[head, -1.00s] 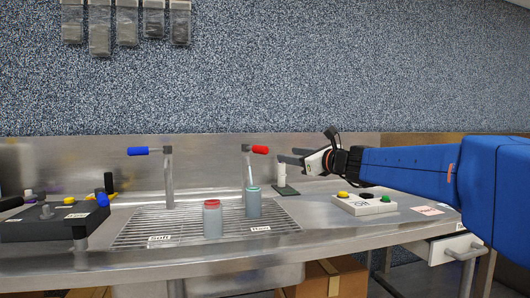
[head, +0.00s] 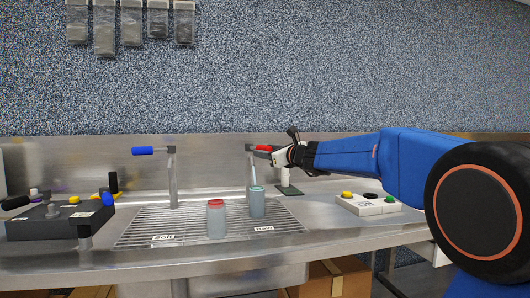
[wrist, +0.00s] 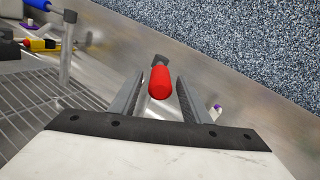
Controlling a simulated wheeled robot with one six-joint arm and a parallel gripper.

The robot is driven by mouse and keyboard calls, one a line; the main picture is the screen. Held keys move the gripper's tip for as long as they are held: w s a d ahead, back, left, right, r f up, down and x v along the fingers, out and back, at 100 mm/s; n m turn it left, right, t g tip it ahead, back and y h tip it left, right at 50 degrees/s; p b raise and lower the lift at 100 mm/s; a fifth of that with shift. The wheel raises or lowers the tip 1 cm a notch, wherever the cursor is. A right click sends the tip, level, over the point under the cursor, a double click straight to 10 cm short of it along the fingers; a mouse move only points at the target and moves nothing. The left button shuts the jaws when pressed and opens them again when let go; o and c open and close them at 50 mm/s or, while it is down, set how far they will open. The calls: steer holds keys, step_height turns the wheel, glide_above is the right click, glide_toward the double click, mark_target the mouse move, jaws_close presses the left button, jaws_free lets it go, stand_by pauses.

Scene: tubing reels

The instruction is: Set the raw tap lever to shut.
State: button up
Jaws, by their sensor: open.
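The raw tap lever (head: 262,149) has a red grip and points right from the top of its post, above the drain grate by the "Raw" label (head: 264,229). In the wrist view the red lever (wrist: 160,82) lies between the two fingers of my gripper (wrist: 160,100). My gripper (head: 272,152) is open at the lever's right end in the head view; the fingers stand on both sides of the grip with gaps showing. A stream runs from the raw tap into a blue-grey open jar (head: 257,207) below it.
The blue-handled tap lever (head: 142,151) stands left, by the "Soft" label (head: 164,238). A red-lidded jar (head: 216,222) stands on the grate (head: 150,228). A button box (head: 366,206) is at right, a dark valve block (head: 50,225) at left.

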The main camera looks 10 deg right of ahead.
steer(key=shift+w+a, duration=0.2)
steer(key=shift+w, duration=0.3)
jaws_close()
